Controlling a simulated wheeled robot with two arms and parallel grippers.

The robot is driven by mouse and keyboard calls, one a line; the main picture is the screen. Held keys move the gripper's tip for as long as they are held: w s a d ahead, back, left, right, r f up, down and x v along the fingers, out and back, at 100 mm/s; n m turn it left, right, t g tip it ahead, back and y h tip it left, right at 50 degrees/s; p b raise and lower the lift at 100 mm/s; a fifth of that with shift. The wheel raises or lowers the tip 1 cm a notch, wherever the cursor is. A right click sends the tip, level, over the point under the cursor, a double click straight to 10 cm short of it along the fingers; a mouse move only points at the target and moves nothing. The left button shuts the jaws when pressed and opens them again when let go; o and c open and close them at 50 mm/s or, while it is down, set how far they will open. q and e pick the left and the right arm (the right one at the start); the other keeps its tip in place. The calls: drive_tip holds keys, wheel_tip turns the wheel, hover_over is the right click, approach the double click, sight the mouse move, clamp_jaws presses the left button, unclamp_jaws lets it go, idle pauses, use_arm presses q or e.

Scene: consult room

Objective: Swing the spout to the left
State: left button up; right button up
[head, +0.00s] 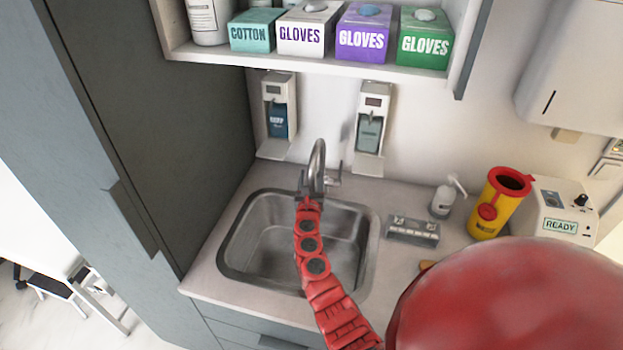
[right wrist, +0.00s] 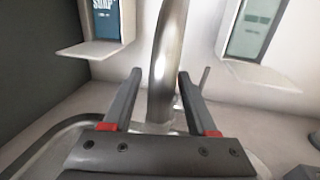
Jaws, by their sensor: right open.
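The metal spout (head: 318,155) rises in an arch at the back rim of the sink (head: 262,240). Its lower end is hidden behind my gripper in the head view. A tap lever (head: 335,175) stands just right of the spout's foot. My right gripper (head: 312,187) reaches over the sink to the spout. In the right wrist view its two fingers (right wrist: 160,77) are open, one on each side of the spout (right wrist: 168,55). The right finger looks very close to the metal; I cannot tell whether it touches. My left gripper is not in view.
Two wall dispensers (head: 279,110) (head: 371,122) hang behind the spout, below a shelf with glove boxes (head: 361,36). A tall grey cabinet (head: 165,90) stands at left. A pump bottle (head: 441,200) and a yellow sharps bin (head: 490,215) stand on the counter at right.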

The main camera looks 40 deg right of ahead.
clamp_jaws()
idle(0.3)
idle(1.1)
